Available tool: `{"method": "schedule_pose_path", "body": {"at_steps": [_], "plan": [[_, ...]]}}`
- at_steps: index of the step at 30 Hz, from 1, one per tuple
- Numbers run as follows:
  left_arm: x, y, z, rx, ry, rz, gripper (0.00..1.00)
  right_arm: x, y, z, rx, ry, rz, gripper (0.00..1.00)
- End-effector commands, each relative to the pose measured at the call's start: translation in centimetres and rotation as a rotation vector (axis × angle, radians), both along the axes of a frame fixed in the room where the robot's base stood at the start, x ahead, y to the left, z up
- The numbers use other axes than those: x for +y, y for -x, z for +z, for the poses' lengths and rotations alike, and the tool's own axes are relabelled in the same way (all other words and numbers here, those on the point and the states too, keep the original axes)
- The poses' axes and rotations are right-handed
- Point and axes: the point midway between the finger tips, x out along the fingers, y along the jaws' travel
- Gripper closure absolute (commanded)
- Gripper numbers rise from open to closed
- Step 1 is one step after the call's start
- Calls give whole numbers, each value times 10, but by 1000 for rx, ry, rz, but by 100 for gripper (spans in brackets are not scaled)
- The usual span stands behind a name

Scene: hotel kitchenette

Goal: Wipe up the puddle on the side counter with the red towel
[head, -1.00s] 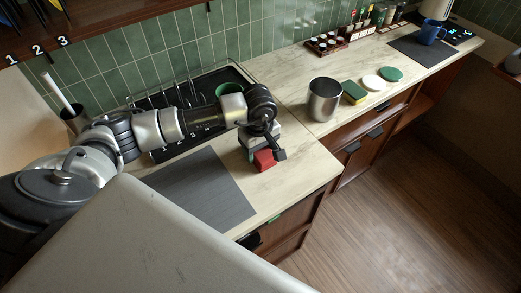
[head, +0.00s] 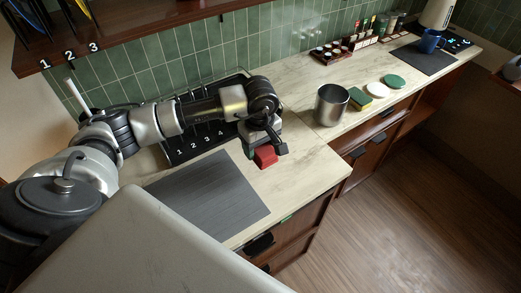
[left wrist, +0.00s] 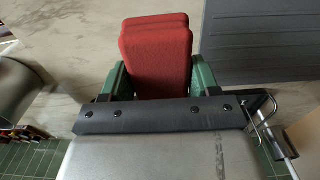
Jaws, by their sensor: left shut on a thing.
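My left gripper (head: 264,148) is shut on the folded red towel (head: 265,157), low over the pale marbled counter (head: 305,175), to the right of the grey mat. In the left wrist view the red towel (left wrist: 158,55) sits between the two green fingers of the left gripper (left wrist: 160,78). I cannot tell whether the towel touches the counter. I cannot make out the puddle; the gripper and towel hide part of the counter. My right gripper is not in view.
A grey mat (head: 208,195) lies left of the towel. The counter's front edge is close.

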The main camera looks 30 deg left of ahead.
Motion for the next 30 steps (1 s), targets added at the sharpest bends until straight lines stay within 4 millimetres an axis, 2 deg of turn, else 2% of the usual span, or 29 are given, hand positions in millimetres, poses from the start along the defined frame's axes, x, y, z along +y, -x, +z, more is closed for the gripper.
{"method": "schedule_pose_path", "body": {"at_steps": [3,9,26,30], "plan": [[2,-1,14,-1,0,5,58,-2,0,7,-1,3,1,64],[5,-2,26,0,-1,11,58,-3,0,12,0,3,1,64],[4,-2,26,0,0,8,58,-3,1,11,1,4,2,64],[-9,7,27,-2,3,-115,58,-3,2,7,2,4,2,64]]}}
